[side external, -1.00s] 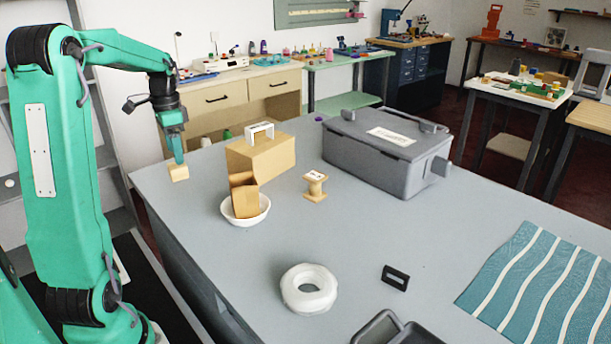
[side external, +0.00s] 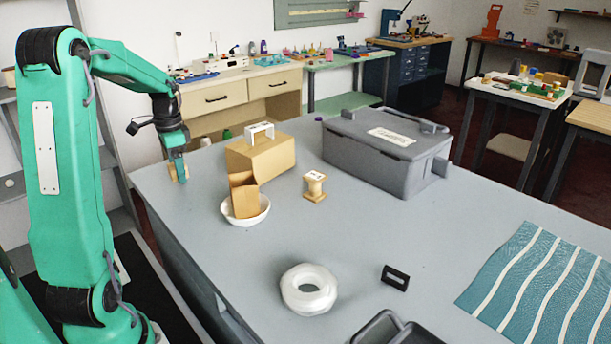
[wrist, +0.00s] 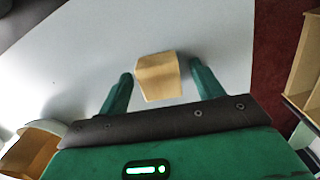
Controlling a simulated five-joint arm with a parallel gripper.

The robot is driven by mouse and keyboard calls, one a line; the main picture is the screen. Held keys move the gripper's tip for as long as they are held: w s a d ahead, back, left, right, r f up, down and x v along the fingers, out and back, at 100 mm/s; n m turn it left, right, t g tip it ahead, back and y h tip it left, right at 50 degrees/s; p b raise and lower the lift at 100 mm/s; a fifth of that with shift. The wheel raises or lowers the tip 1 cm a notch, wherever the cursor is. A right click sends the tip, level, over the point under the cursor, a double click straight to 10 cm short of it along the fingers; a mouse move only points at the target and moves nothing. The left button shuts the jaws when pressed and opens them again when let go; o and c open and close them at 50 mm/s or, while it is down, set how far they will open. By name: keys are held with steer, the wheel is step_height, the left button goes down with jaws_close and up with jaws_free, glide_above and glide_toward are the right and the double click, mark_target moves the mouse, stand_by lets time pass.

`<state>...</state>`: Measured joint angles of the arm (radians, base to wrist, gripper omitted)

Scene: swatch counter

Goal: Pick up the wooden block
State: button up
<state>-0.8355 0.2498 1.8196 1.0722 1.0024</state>
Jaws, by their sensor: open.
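The wooden block (wrist: 158,80) is a small, pale tan piece on the grey counter. In the wrist view it shows between my two green fingers, with a narrow gap on each side. My gripper (side external: 178,178) is open at the counter's far left edge in the side view, low over the block. In that view the fingers hide most of the block, and only tan slivers show. The open fingers also show in the wrist view (wrist: 162,72).
A tan box with a white handle (side external: 270,155) and a white bowl (side external: 262,215) holding a tan piece stand right of my gripper. A wooden spool (side external: 315,186), grey case (side external: 375,170), white ring (side external: 290,295) and black buckle (side external: 395,278) lie further off.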

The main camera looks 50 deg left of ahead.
steer(key=shift+c, duration=0.3)
steer(key=c, duration=1)
steer(key=shift+r, duration=0.1)
steer(key=shift+r, duration=0.45)
step_height(320, 180, up, 3)
steer(key=shift+r, duration=0.15)
steer(key=w+d+r, duration=0.3)
steer(key=d+r, duration=0.3)
steer(key=d, duration=0.5)
steer(key=shift+w+r, duration=0.2)
steer(key=shift+r, duration=0.15)
steer(key=shift+d, duration=0.1)
